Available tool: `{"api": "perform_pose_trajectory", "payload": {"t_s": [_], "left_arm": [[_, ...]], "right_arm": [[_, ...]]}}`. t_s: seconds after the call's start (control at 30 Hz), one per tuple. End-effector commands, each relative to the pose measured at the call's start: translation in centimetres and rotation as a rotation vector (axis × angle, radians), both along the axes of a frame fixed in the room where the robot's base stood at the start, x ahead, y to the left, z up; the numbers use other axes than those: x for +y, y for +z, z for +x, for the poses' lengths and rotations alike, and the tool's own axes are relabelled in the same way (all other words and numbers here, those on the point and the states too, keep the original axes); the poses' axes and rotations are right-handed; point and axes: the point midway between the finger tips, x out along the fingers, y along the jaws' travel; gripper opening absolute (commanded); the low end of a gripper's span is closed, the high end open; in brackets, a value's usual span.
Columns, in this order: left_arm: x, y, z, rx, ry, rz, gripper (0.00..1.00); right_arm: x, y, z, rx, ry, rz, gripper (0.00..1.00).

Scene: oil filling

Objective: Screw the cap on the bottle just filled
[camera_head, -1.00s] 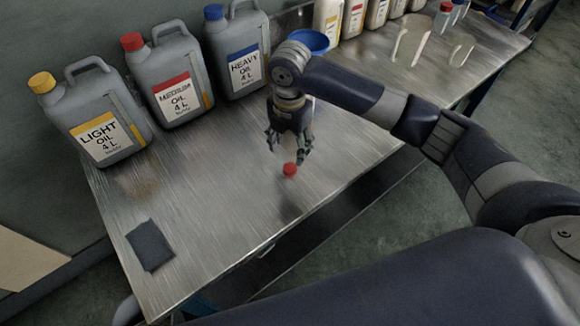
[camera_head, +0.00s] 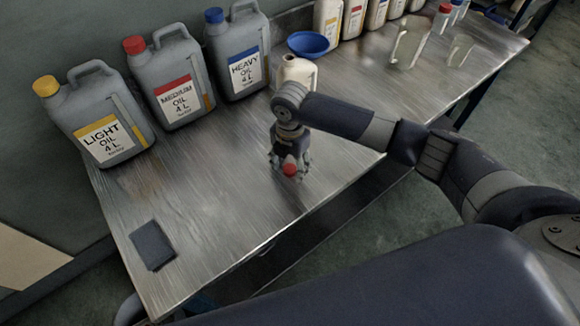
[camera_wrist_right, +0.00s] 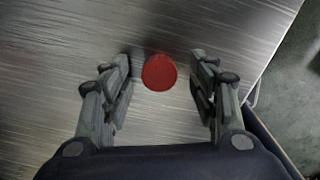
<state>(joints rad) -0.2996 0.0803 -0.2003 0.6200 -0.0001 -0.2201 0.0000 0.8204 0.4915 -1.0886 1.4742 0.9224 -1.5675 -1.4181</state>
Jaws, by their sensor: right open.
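A red cap (camera_head: 290,169) lies on the metal table near its front edge. In the right wrist view the red cap (camera_wrist_right: 159,72) sits between and slightly beyond the fingertips, touching neither. My right gripper (camera_head: 288,166) is open and points down over the cap; both open fingers also show in the right wrist view (camera_wrist_right: 160,88). A cream open-necked bottle (camera_head: 297,72) stands behind my right arm, its lower part hidden by the arm. My left gripper is not in view.
Grey oil jugs with yellow (camera_head: 95,120), red (camera_head: 172,80) and blue (camera_head: 238,55) caps stand along the back. A blue funnel (camera_head: 308,44) is behind the cream bottle. A dark cloth (camera_head: 152,245) lies front left. Clear jugs (camera_head: 409,45) stand at right.

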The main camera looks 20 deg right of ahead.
Motion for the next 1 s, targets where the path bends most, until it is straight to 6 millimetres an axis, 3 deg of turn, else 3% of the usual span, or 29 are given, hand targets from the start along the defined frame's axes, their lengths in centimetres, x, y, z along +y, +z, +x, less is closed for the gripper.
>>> {"api": "perform_pose_trajectory", "payload": {"t_s": [0.33,0.6,1.0], "left_arm": [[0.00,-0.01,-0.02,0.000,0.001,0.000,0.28],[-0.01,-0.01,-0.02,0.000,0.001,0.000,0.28],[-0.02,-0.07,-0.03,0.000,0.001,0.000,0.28]], "right_arm": [[0.02,-0.14,0.02,-0.001,0.000,0.001,0.55],[0.00,-0.12,0.03,-0.001,0.000,0.001,0.23],[-0.01,0.02,0.05,-0.001,-0.001,0.000,0.22]]}}
